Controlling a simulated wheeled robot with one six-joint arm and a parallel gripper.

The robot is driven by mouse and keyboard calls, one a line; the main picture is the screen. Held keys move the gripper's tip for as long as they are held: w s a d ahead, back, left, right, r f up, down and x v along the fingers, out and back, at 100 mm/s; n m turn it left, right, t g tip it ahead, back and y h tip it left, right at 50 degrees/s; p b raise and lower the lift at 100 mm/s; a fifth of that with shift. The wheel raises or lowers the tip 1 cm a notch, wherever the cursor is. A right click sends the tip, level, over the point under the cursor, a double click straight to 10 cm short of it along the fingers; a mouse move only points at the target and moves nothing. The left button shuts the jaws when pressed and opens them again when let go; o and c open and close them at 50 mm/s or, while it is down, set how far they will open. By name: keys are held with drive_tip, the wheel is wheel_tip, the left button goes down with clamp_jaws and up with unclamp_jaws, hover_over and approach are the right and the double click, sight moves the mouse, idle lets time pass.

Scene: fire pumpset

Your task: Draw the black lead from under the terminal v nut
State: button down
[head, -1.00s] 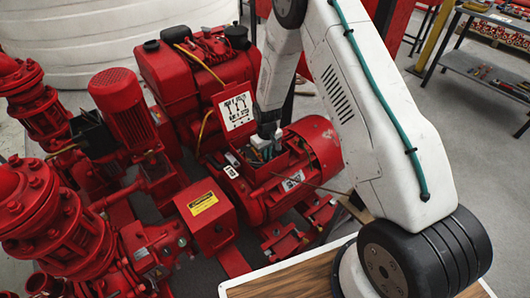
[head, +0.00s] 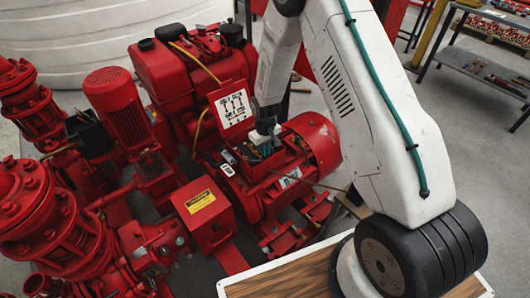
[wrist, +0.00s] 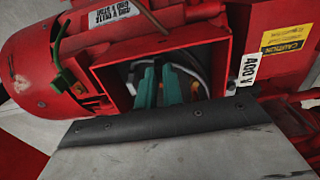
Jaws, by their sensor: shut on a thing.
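My gripper (head: 266,143) reaches down into the open red terminal box (wrist: 121,80) on the motor. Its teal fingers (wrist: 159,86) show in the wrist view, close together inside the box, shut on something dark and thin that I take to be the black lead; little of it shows. A pale grey lead (wrist: 190,70) curves beside the right finger. The terminal V nut cannot be made out; the fingers and the box's shadow cover that area.
The box's raised lid with a wiring diagram (head: 233,108) stands behind my gripper. A brown cable (wrist: 151,17) and a green cable (wrist: 60,72) lie near the box. The red motor (head: 312,145) and a red box with a yellow label (head: 203,205) are close by.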

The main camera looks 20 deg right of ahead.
wheel_tip(320, 180, up, 8)
drive_tip(key=shift+r, duration=0.2)
idle(0.7)
